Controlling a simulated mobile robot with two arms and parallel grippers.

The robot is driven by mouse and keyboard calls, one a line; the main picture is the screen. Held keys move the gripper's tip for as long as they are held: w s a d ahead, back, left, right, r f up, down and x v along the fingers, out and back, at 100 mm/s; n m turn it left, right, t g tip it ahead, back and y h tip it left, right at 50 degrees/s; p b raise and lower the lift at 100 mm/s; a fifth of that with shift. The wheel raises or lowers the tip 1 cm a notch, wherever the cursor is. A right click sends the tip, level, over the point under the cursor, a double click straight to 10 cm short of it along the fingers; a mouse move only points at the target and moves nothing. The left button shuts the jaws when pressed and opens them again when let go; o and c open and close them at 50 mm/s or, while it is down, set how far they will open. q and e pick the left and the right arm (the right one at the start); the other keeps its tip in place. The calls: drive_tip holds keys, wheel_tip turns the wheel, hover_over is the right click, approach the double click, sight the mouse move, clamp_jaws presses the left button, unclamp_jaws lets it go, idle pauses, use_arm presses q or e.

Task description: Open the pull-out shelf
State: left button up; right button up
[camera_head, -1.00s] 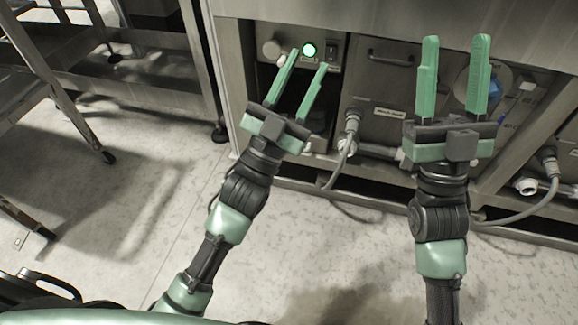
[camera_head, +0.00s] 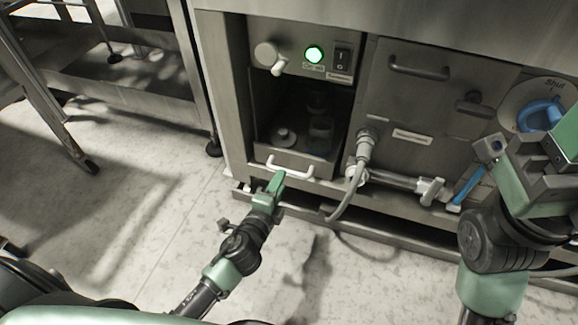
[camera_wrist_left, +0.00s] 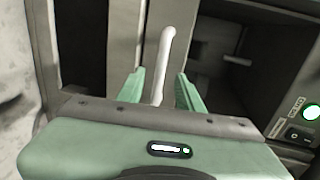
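The pull-out shelf (camera_head: 325,171) sits low in the washer cabinet, below a dark open compartment, and appears pushed in. Its white bar handle (camera_head: 291,169) is on its front. My left gripper (camera_head: 276,182) is at the handle, seen edge-on in the head view. In the left wrist view the handle (camera_wrist_left: 165,62) stands between the two green fingers (camera_wrist_left: 160,88), with gaps on both sides, so the gripper is open around it. My right gripper (camera_head: 568,135) is at the right edge, its fingertips cut off, near the blue-handled valve.
Above the compartment are a knob (camera_head: 267,54), a lit green button (camera_head: 314,54) and a black switch (camera_head: 342,60). A grey hose (camera_head: 357,176) runs close to the right of the shelf. A metal rack (camera_head: 150,75) stands left; the floor in front is clear.

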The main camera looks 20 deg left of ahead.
use_arm(q)
drive_tip(key=b+x, duration=0.1)
drive_tip(key=x, duration=0.5)
drive_tip(key=shift+b, duration=0.4)
clamp_jaws()
drive_tip(key=shift+s, duration=0.1)
idle(0.8)
